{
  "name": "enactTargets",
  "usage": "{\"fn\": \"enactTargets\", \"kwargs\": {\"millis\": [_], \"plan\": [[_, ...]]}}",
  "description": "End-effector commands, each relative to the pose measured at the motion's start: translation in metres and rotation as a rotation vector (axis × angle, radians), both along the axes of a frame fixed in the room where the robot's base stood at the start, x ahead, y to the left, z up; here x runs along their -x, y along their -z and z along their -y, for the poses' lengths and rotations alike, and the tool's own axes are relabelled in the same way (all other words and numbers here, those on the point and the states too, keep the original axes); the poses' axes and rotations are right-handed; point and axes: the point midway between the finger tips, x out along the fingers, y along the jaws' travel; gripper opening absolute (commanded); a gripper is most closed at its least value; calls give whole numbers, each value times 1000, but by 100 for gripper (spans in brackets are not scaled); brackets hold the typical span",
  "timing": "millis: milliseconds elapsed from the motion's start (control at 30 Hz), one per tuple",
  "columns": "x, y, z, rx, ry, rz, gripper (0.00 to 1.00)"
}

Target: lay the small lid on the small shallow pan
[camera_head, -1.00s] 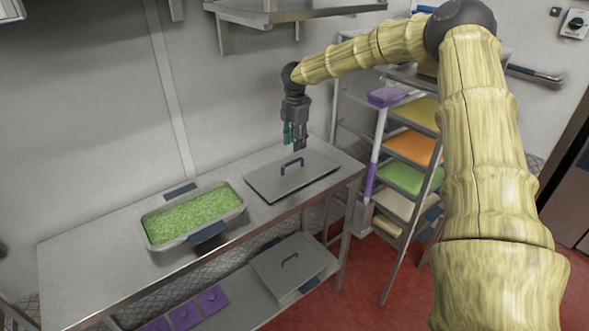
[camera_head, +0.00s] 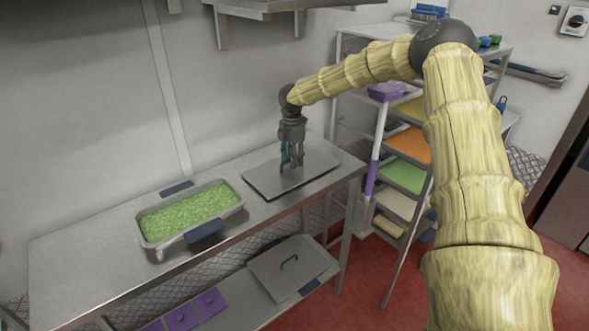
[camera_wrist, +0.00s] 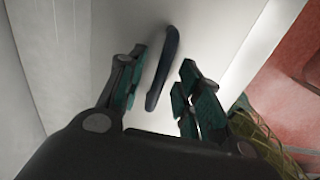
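The flat grey lid (camera_head: 318,166) lies on the steel table's right end. Its dark bar handle (camera_wrist: 160,75) shows in the wrist view, between the fingers of my gripper (camera_wrist: 163,65). In the head view my gripper (camera_head: 291,168) points down over the lid's middle and hides the handle. The fingers are open, with a gap on each side of the handle. The shallow pan (camera_head: 206,231), filled with green pieces (camera_head: 190,209), stands left of the lid, uncovered, with dark blue grips.
A second, larger-looking lid (camera_head: 311,255) lies on the lower shelf, near purple pads (camera_head: 212,301). A rack with coloured trays (camera_head: 408,146) stands to the right. A wall shelf (camera_head: 285,10) hangs above. The table's left part (camera_head: 90,245) is bare.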

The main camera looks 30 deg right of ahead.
Motion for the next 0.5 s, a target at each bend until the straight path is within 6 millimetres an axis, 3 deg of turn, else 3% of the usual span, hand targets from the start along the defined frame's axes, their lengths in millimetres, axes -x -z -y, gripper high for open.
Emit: {"fn": "enactTargets", "kwargs": {"millis": [133, 333, 500], "plan": [[0, 0, 0, 0, -1, 0, 35], [0, 0, 0, 0, 0, 0, 0], [0, -1, 0, 0, 0, 1, 0]]}}
